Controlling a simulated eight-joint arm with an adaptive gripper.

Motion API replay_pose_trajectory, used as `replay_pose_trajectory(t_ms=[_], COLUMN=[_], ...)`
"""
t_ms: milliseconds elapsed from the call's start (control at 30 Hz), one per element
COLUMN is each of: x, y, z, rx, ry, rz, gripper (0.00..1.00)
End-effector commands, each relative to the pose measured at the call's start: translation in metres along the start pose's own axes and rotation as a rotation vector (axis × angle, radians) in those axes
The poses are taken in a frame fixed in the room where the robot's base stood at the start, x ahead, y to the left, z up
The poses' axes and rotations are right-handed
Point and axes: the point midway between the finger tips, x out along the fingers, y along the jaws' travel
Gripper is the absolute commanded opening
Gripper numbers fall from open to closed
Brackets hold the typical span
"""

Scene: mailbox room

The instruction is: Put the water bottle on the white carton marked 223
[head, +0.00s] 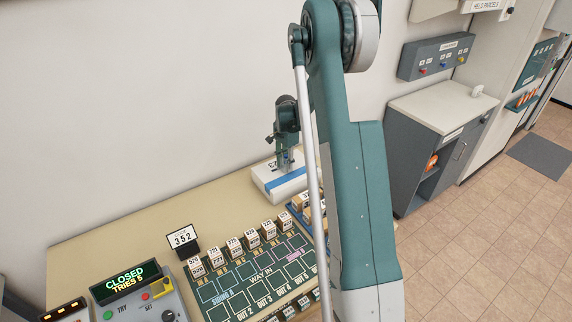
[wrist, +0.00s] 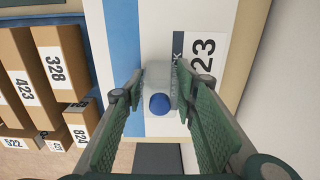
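The water bottle (wrist: 157,76) is clear with a blue cap. In the wrist view it is between the two green fingers of my gripper (wrist: 159,72), which lie close against both its sides. The white carton (wrist: 128,30) with a blue stripe is behind it; its label (wrist: 203,52) shows "23", with the first digit hidden by a finger. In the head view my gripper (head: 286,163) points down over the white carton (head: 270,183) at the back of the table. Whether the bottle's base touches the carton is hidden.
Brown cartons marked 423 (wrist: 22,87), 328 (wrist: 56,62) and 824 (wrist: 80,125) stand left of the white carton in the wrist view. A board with several small numbered boxes (head: 255,278) and a control panel (head: 140,300) occupy the front. A wall (head: 130,100) is close behind.

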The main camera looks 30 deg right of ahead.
Motion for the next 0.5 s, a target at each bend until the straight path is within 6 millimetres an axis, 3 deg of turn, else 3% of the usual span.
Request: replay_pose_trajectory(t_ms=[500], x=[-0.0026], y=[0.0], z=[0.0], rx=[0.0], ry=[0.0], rz=[0.0], gripper=[0.39])
